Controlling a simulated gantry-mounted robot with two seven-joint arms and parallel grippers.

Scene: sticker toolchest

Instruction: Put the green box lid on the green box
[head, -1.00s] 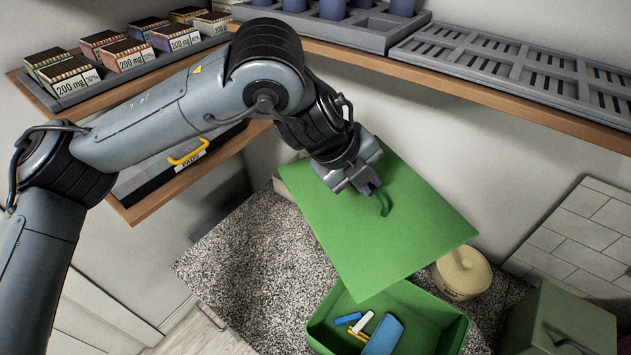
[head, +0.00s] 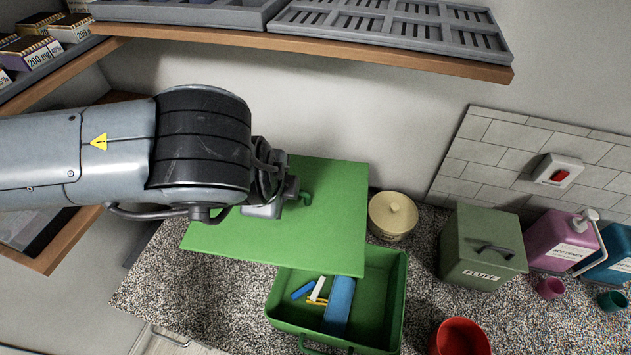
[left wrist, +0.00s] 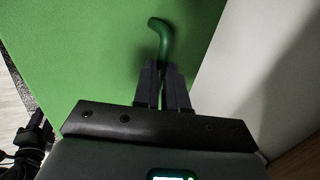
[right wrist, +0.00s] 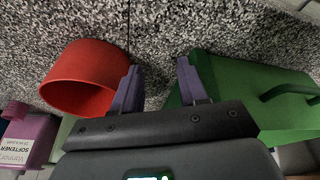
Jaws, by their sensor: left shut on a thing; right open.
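The green box lid (head: 325,240) is a flat green panel with a curved handle (head: 306,198). My left gripper (head: 290,200) is shut on that handle; the left wrist view (left wrist: 162,80) shows the fingers closed around it. The lid is up behind the green box and overlaps its rear left part in the head view. The green box (head: 392,310) stands open on the counter, with a blue block (head: 340,298) and small white, yellow and blue items inside. My right gripper (right wrist: 160,80) is open and empty, between the red bowl and the green box in the right wrist view.
A red bowl (head: 459,338) stands right of the box. Purple and teal dispensers are farther right. A wooden shelf (head: 400,58) overhangs the back.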

